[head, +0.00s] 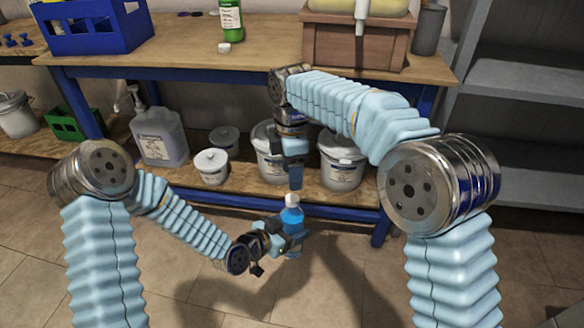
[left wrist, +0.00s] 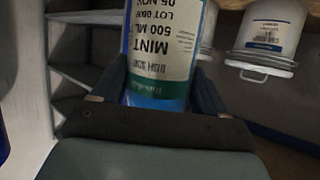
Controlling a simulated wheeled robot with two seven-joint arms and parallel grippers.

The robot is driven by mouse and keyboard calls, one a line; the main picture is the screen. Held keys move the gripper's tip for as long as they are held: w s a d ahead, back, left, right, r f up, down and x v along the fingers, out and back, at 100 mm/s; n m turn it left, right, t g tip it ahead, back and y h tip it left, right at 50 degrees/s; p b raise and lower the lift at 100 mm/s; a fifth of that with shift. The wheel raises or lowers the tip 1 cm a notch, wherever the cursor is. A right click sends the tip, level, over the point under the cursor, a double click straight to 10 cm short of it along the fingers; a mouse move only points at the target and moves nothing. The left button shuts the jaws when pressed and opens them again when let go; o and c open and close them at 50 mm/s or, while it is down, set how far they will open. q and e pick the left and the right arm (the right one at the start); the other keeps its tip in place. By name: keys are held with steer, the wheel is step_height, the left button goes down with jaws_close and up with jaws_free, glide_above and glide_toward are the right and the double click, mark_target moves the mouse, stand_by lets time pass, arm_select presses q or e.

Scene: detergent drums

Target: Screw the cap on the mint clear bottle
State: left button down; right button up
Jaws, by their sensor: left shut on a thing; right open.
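My left gripper (head: 287,240) is shut on a blue bottle (head: 291,217), held upright in front of the bench. Its label reads MINT and 500 ML in the left wrist view (left wrist: 160,50), where it stands between the left fingers (left wrist: 155,98). A white cap (head: 292,199) shows on top of this bottle; I cannot tell how tightly it sits. My right gripper (head: 295,184) is open, pointing down just above the cap; any contact is unclear. Another white cap (head: 224,47) lies on the bench beside a green bottle (head: 231,20).
The wooden bench (head: 180,45) holds a blue crate (head: 95,27) and a brown box (head: 355,40). On the lower shelf stand a clear jug (head: 160,138) and several white drums, one of them (head: 340,165) behind my right gripper. The tiled floor in front is clear.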

mark_target(292, 198)
steer(key=f, duration=0.7)
steer(key=shift+s+f, duration=0.2)
steer(key=shift+f, duration=0.05)
steer(key=shift+c, duration=0.3)
jaws_close()
steer(key=m, duration=0.4)
steer(key=shift+m, duration=0.3)
steer(key=m, duration=1.1)
steer(key=shift+m, duration=0.4)
steer(key=m, duration=0.4)
steer(key=shift+m, duration=0.4)
steer(key=shift+o, duration=0.9)
jaws_free()
